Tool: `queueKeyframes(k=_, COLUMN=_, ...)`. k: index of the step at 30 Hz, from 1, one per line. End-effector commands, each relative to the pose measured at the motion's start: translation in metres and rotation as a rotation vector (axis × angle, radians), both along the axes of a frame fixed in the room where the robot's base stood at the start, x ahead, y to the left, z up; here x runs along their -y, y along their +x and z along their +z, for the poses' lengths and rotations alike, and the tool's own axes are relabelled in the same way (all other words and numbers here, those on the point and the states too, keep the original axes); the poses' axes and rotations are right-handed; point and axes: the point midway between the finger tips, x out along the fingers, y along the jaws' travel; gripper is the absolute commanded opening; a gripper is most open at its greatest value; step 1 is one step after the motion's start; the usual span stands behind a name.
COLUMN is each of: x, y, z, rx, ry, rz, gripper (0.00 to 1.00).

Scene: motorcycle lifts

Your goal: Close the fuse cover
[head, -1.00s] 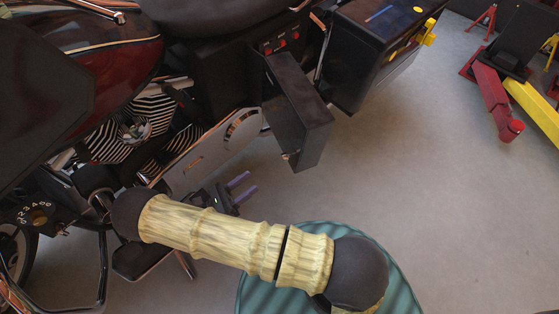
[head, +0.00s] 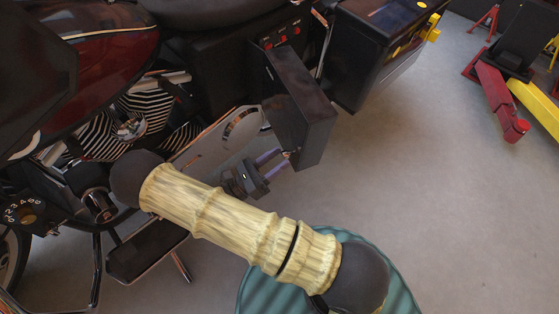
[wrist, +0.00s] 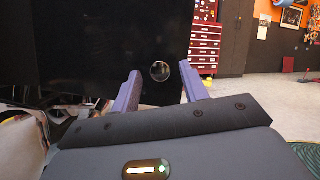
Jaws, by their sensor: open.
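The fuse cover (head: 297,105) is a black box-like door, swung open beside the motorcycle's side panel. Red fuses (head: 282,36) show in the opening behind its upper edge. My gripper (head: 285,156) has its purple fingers apart at the lower left corner of the cover. In the wrist view, the cover (wrist: 95,45) fills the upper left as a dark face. A round shiny knob (wrist: 160,71) on it appears between the two open fingers (wrist: 161,82). I cannot tell whether the fingers touch the cover.
A black side case (head: 375,50) sits right of the cover. A red and yellow lift (head: 505,100) stands at the far right. The grey floor (head: 430,190) between is clear. A red tool cabinet (wrist: 204,40) stands in the background.

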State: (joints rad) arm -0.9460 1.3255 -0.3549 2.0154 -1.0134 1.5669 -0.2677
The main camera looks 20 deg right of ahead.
Motion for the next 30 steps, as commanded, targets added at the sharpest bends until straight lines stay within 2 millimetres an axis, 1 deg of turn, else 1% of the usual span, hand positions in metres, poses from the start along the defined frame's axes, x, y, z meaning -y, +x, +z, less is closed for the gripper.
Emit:
queueKeyframes(k=1, x=0.0058, y=0.001, z=0.0001, rx=0.0, ry=-0.001, rz=-0.003, gripper=0.44)
queueKeyframes(k=4, x=0.0116, y=0.003, z=0.004, rx=0.0, ry=0.0, rz=-0.001, gripper=0.44)
queueKeyframes(k=12, x=0.0134, y=0.0033, z=0.0059, rx=0.0, ry=0.0, rz=-0.001, gripper=0.44)
queueKeyframes(k=13, x=0.0134, y=0.0033, z=0.0059, rx=0.0, ry=0.0, rz=-0.001, gripper=0.42)
queueKeyframes(k=15, x=0.0133, y=0.0034, z=0.0058, rx=0.0, ry=0.0, rz=-0.001, gripper=0.29)
queueKeyframes(k=17, x=0.0132, y=0.0034, z=0.0058, rx=0.0, ry=0.0, rz=-0.001, gripper=0.17)
queueKeyframes(k=18, x=0.0132, y=0.0034, z=0.0058, rx=0.0, ry=0.0, rz=-0.001, gripper=0.09)
queueKeyframes(k=19, x=0.0131, y=0.0033, z=0.0057, rx=0.0, ry=0.0, rz=0.0, gripper=0.03)
queueKeyframes(k=20, x=0.0131, y=0.0034, z=0.0057, rx=0.0, ry=0.0, rz=0.0, gripper=0.0)
queueKeyframes(k=30, x=0.0133, y=0.0032, z=0.0063, rx=0.0, ry=-0.001, rz=0.017, gripper=0.0)
